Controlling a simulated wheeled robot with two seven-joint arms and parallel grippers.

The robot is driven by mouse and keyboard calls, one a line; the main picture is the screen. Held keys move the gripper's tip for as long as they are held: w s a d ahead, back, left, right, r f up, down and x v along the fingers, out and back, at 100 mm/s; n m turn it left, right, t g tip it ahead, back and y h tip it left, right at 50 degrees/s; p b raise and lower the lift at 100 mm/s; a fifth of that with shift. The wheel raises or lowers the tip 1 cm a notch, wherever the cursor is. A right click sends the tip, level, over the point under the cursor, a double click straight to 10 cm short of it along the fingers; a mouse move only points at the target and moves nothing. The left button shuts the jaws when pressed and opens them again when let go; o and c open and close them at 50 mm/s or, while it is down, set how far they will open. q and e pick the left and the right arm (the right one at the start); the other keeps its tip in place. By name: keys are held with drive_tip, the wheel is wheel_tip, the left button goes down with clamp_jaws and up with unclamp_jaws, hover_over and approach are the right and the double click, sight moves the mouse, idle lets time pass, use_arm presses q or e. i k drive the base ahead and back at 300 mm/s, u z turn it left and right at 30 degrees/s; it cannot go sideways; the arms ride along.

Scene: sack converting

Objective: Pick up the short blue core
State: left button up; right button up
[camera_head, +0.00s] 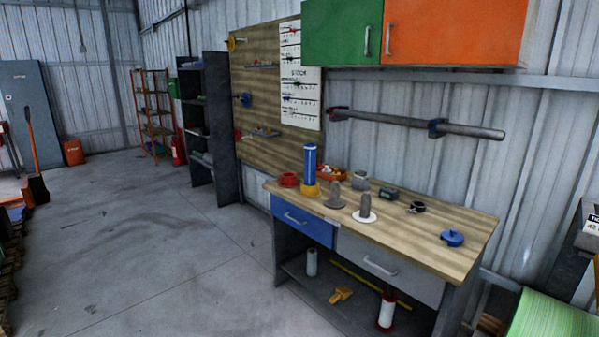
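A blue cylinder (310,164) stands upright on the workbench (432,222), with a yellow ring-like piece (311,190) at its foot. It is the one clearly core-shaped blue thing in view; I cannot tell whether it is the short blue core. A low blue piece (452,239) with a small knob lies near the bench's right end. Neither of my grippers is in view.
Red rings (288,180), two grey spindles on discs (335,196) (365,208), and a black ring (416,207) stand on the bench. A grey bar (415,124) hangs above it. The bench has a blue drawer (305,224). Open floor (160,250) lies to the left.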

sight(309, 149)
drive_tip(key=u, duration=0.75)
drive_tip(key=i, duration=0.95)
drive_tip(key=u, duration=0.9)
drive_tip(key=i, duration=1.2)
drive_tip(key=z, duration=0.7)
drive_tip(key=i, duration=1)
drive_tip(key=z, duration=1)
